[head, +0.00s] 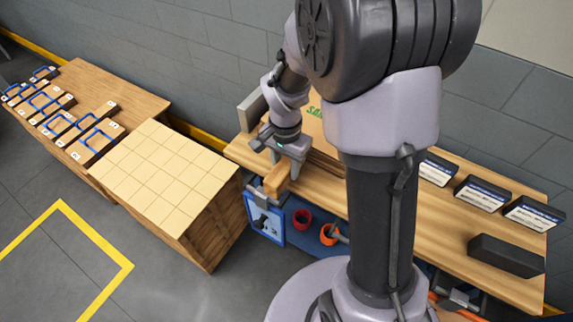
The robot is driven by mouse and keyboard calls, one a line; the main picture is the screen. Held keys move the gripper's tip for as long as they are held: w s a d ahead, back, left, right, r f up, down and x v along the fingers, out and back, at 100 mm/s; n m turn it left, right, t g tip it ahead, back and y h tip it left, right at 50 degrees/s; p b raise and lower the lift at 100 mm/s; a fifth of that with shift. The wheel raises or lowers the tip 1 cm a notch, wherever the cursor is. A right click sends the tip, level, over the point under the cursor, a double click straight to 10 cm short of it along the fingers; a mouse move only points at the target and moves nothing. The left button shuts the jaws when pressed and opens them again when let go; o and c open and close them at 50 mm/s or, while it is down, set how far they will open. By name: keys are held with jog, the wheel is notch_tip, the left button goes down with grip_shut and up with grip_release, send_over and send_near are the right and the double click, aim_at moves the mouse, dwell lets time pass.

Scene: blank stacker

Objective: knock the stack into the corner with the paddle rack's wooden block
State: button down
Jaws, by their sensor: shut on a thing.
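My gripper (284,160) is shut on a light wooden block (277,181) above the left end of the workbench. The block hangs just right of the stack (160,170) and appears apart from it. The stack has a pale top marked in a grid of squares and plank-like brown sides. It stands left of my gripper. A blue panel (279,232), perhaps the paddle rack, is on the bench front below the block. My arm hides the middle of the bench. I cannot tell how the stack sits against any corner.
The workbench (508,275) carries several black-and-white boxes (482,193) and a dark block (506,255) at the right. Red (302,219) and orange (329,234) rings are below its front edge. A wooden table (110,84) at left holds several blue-handled cartons. A grey wall stands behind.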

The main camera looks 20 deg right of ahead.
jog(key=shift+s+a, duration=0.45)
jog(key=shift+a, duration=0.15)
notch_tip(320, 180, up, 9)
jog(key=p, duration=0.7)
jog(key=shift+r, duration=0.1)
